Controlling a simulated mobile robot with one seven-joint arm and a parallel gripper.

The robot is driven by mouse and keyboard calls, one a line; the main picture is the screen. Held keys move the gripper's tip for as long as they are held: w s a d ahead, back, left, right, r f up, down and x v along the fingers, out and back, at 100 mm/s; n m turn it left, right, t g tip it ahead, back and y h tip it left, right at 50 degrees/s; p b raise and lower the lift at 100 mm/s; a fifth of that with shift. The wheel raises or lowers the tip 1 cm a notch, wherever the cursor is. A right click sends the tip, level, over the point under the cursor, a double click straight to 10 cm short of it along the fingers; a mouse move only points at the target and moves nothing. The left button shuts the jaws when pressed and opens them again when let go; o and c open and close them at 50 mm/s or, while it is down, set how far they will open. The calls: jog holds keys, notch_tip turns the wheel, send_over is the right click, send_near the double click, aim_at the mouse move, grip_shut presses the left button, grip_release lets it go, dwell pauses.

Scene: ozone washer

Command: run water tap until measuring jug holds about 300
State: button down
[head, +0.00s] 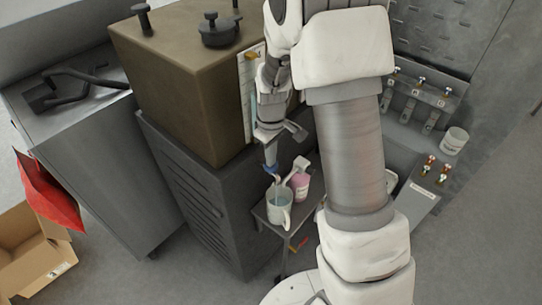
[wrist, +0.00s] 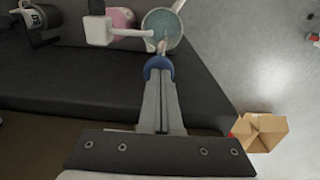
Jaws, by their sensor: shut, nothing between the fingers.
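The measuring jug (head: 279,206) is a pale, handled vessel on a small dark stand beside the grey cabinet. From above, in the wrist view, the jug (wrist: 172,17) shows a teal-grey surface inside; its level and marks cannot be read. My gripper (head: 270,160) points down just above the jug, shut and empty. In the wrist view my gripper (wrist: 160,76) has its tips at a blue rounded part (wrist: 157,64), probably the tap's handle, by a thin metal spout at the jug's near rim. Whether they touch is unclear.
A white fitting (wrist: 98,30) with an arm reaching to the jug stands beside a pink bottle (head: 299,184). A brown tank (head: 185,80) sits on the grey cabinet (head: 190,190) at left.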

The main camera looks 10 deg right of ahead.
jog(key=shift+s+f+b, duration=0.25)
jog(key=shift+f+b, duration=0.05)
jog(key=shift+f, duration=0.6)
jog(key=shift+r+p, duration=0.3)
jog(key=shift+r, duration=0.15)
notch_tip(320, 180, up, 14)
jog(key=p, duration=0.1)
jog(key=shift+w, duration=0.1)
dwell(0.4)
jog(key=s+r+m+t, duration=0.1)
jog(key=s+r+m, duration=0.1)
jog(key=s+r, duration=0.2)
jog(key=s+d+r+m+t, duration=0.1)
jog(key=s+r, duration=0.3)
jog(key=s, duration=0.6)
jog(key=s+r+m+t, duration=0.3)
jog(key=s+r+m, duration=0.1)
jog(key=s, duration=0.3)
jog(key=shift+s+d, duration=0.25)
jog(key=shift+s, duration=0.05)
